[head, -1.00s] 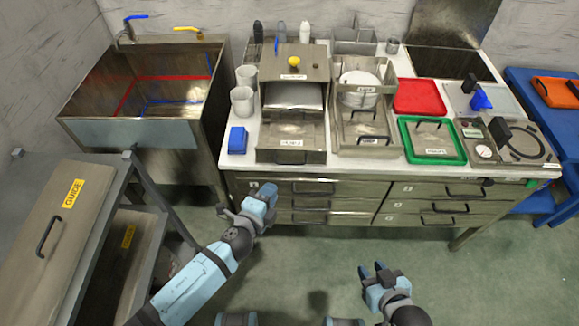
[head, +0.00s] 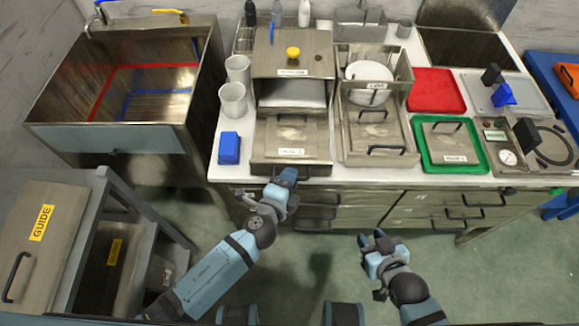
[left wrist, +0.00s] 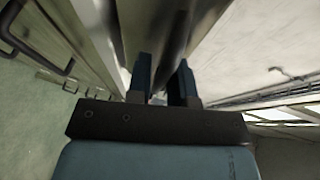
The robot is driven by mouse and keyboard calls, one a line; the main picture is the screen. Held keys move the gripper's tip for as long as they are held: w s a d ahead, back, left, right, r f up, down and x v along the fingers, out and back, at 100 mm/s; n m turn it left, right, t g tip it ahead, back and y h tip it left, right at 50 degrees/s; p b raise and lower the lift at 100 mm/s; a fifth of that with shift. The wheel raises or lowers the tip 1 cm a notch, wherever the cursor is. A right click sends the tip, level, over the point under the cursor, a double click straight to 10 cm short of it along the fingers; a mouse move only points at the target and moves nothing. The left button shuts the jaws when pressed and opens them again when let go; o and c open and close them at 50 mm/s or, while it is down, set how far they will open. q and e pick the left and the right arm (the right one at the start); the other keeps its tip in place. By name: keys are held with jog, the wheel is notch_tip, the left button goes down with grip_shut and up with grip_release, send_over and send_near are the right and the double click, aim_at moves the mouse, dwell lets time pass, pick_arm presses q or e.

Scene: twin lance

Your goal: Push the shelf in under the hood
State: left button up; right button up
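The hood (head: 291,62) is a metal box with a yellow knob on top, standing on the white counter. Its shelf (head: 290,132) sticks out at the front, with a label and a dark handle (head: 310,171) on its near side. A pale flat piece shows inside the hood's opening. My left gripper (head: 287,175) is at the shelf's front edge, by the handle. In the left wrist view its two fingers (left wrist: 163,82) stand apart, with a grey metal surface beyond them; contact is unclear. My right gripper (head: 372,241) is open and empty, low in front of the drawers.
White cups (head: 232,99) and a blue block (head: 229,148) stand left of the hood. A rack with a plate (head: 369,75) and another tray (head: 375,130) are close on its right. A green tray (head: 474,166) lies further right. A grey cart (head: 52,215) stands at left.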

aim_at(291, 144)
dwell(0.3)
pick_arm(q)
grip_shut()
jog(key=w, duration=1.2)
jog(key=shift+w+b, duration=0.2)
jog(key=shift+b, duration=0.2)
jog(key=w+b, duration=0.2)
jog(key=w, duration=0.9)
jog(key=shift+w+r, duration=0.2)
